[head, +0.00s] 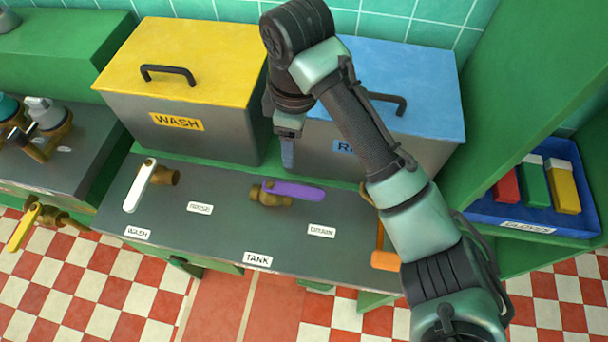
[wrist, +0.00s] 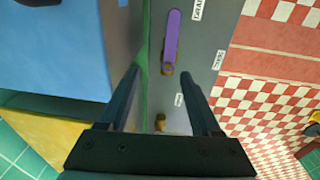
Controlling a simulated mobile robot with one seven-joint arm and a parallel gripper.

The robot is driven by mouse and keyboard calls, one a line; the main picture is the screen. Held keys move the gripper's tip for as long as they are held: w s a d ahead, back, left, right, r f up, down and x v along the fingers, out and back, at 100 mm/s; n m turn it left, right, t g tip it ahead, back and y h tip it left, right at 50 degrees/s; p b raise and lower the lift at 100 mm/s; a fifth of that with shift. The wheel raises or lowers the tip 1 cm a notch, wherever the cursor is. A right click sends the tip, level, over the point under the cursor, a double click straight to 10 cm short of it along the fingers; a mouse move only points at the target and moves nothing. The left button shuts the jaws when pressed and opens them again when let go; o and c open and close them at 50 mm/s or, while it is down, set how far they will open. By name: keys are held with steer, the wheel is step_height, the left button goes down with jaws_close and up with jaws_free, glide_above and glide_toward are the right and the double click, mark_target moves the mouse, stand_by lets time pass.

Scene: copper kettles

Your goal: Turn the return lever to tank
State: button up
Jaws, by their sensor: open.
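A purple lever (head: 293,191) sits on a brass valve (head: 268,198) in the middle of the grey counter, its handle pointing right in the head view. A TANK label (head: 258,260) is below it, a DRAIN label (head: 321,230) at its lower right, and a third label (head: 199,208) at its left. My gripper (head: 288,155) hangs over the counter's back side, just behind and above the lever. In the wrist view my gripper (wrist: 159,73) is open and empty; the purple lever (wrist: 171,38) lies beyond its fingertips, apparently untouched.
A white lever (head: 140,185) stands at the left near a WASH label. An orange lever (head: 385,260) is partly hidden by my arm. The yellow-lidded WASH tank (head: 180,120) and blue-lidded tank (head: 430,90) stand behind. A blue tray (head: 480,215) sits at right.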

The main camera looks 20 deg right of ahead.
mark_target(306, 191)
steer(key=shift+g, duration=0.6)
steer(key=f, duration=0.4)
steer(key=s+d+f+b, duration=0.1)
steer(key=f, duration=0.4)
steer(key=s+f+b, duration=0.1)
steer(key=f, duration=0.4)
steer(key=shift+s+d+f, duration=0.15)
steer(key=shift+s+d, duration=0.05)
steer(key=shift+d, duration=0.15)
jaws_close()
